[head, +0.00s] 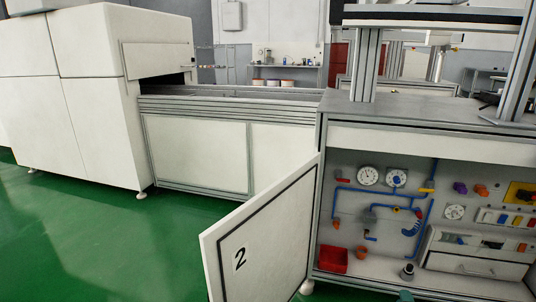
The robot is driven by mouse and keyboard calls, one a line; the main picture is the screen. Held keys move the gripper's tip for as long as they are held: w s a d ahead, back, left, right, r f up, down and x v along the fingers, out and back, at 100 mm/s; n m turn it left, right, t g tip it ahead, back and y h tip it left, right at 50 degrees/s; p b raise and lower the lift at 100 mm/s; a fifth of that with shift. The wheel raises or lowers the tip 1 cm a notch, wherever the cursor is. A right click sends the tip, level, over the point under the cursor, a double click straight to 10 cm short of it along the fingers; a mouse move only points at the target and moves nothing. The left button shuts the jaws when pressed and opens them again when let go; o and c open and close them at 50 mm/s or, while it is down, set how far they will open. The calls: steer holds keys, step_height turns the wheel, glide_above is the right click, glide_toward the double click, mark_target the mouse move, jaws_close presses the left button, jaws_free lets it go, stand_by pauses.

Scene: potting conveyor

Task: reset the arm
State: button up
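I see neither my arm nor my gripper clearly in the head view. The cabinet (420,141) stands at the right with its front open. Its white door, marked 2 (262,250), is swung out to the left.
Inside the cabinet are gauges (368,175), blue pipes (345,211), a red bin (334,259), a dark cylinder (407,271) and a drawer unit (475,256). A conveyor (195,150) runs from a large white machine (65,95) to the cabinet. Green floor (110,240) is clear at left.

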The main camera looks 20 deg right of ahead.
steer(key=w+a+r+n+y, duration=0.4)
steer(key=w+r+n+y, duration=0.45)
steer(key=w+r, duration=0.5)
steer(key=w+a+r+n+g+y, duration=0.45)
steer(key=a+r+n, duration=0.35)
steer(key=a+r, duration=0.45)
steer(key=s+a+r+n+g+h, duration=0.2)
steer(key=s+a+r+n+g, duration=0.35)
steer(key=s+a+r, duration=0.55)
steer(key=s+a+r+n+g+h, duration=0.1)
steer(key=s+r+g, duration=0.15)
steer(key=s, duration=0.65)
steer(key=s+a+r+g+h, duration=0.15)
steer(key=s+r, duration=0.25)
steer(key=s, duration=0.5)
steer(key=s+a+r+n+g+y, duration=0.1)
steer(key=s+a+r+n+y, duration=0.2)
steer(key=a, duration=0.4)
steer(key=s+a+r+n+y, duration=0.1)
steer(key=s+a+r+n, duration=0.3)
steer(key=s+a, duration=0.25)
step_height(320, 180, up, 29)
steer(key=a+p, duration=0.1)
steer(key=p, duration=2.7)
steer(key=shift+s+a+g+p, duration=0.25)
steer(key=shift+g+p, duration=0.15)
